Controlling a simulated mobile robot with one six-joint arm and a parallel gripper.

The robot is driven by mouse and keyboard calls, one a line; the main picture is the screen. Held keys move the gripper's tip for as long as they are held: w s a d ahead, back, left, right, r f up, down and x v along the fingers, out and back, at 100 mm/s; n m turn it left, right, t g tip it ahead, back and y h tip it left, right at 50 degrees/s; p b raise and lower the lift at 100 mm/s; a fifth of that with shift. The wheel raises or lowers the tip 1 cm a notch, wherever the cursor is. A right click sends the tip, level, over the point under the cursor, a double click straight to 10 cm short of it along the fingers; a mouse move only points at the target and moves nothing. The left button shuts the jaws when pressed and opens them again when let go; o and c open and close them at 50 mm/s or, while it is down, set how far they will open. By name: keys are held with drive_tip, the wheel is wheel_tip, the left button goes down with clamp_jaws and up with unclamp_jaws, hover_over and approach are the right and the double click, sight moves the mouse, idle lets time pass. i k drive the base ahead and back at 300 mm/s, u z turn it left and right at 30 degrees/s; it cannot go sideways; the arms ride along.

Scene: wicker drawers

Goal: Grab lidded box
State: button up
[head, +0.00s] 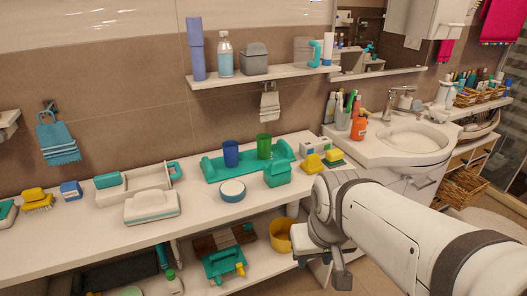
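A small grey box with a lid (254,62) stands on the white wall shelf, right of a clear bottle with blue liquid. A small teal box (277,175), which also seems to have a lid, is on the long white counter at the front edge of a teal tray. I cannot tell which of these is the named box. My gripper (332,272) is at the lower right, in front of the counter's right end and apart from both boxes. It points down, and its fingers are partly hidden, so its opening is unclear.
The wall shelf (222,80) also holds a purple cylinder (196,48). On the counter are blue and green cups on the teal tray (212,168), a round white container (232,191) and a white caddy. A yellow pot (281,235) stands below. The sink (415,138) is at right.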

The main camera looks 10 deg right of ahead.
sight(282, 179)
drive_tip(key=u, duration=0.05)
drive_tip(key=i, duration=1)
drive_tip(key=z, duration=0.05)
